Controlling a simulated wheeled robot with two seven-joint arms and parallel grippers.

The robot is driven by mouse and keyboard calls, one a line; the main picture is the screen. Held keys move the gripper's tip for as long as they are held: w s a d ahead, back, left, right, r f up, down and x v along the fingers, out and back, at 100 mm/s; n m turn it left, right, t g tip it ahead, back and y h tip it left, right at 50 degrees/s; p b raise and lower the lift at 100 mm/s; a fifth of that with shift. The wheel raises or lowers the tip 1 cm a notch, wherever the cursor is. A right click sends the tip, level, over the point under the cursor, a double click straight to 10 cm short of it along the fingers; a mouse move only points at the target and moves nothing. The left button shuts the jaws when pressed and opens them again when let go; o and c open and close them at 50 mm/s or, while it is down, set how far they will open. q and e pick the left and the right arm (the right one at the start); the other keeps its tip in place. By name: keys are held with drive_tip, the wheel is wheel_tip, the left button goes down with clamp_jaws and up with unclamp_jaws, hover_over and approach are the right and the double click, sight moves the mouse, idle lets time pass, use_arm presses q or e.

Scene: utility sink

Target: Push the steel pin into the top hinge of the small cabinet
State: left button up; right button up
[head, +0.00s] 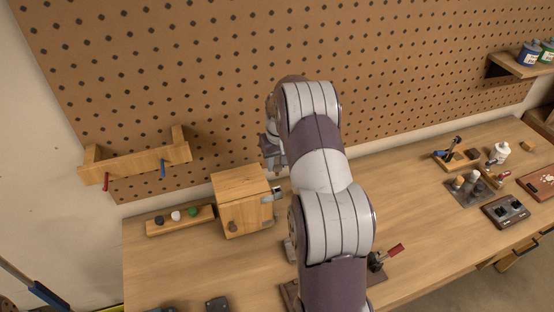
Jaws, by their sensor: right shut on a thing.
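The small wooden cabinet (238,203) stands on the bench left of my right arm, with a dark round knob on its front. A grey metal hinge (278,192) shows at its right edge, near the top. My right gripper (270,160) is above and just behind the hinge side of the cabinet, partly hidden by my own forearm. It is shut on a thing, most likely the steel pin. The pin itself cannot be made out, nor whether it touches the hinge. My left gripper is not in view.
A wooden rack (140,165) with red and blue tools hangs on the pegboard (200,70) at the left. A strip with coloured knobs (180,220) lies left of the cabinet. A red-handled clamp (385,257) is right of my arm. Several holders stand at the right; the bench between is clear.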

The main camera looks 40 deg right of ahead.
sight(277, 174)
wheel_tip(277, 174, down, 4)
drive_tip(key=shift+s+f+b, duration=0.1)
drive_tip(key=shift+b, duration=1.15)
drive_tip(key=shift+f, duration=0.5)
drive_tip(key=shift+f+b, duration=1.55)
drive_tip(key=shift+f, duration=0.55)
drive_tip(key=o, duration=1.1)
drive_tip(key=shift+o, duration=0.2)
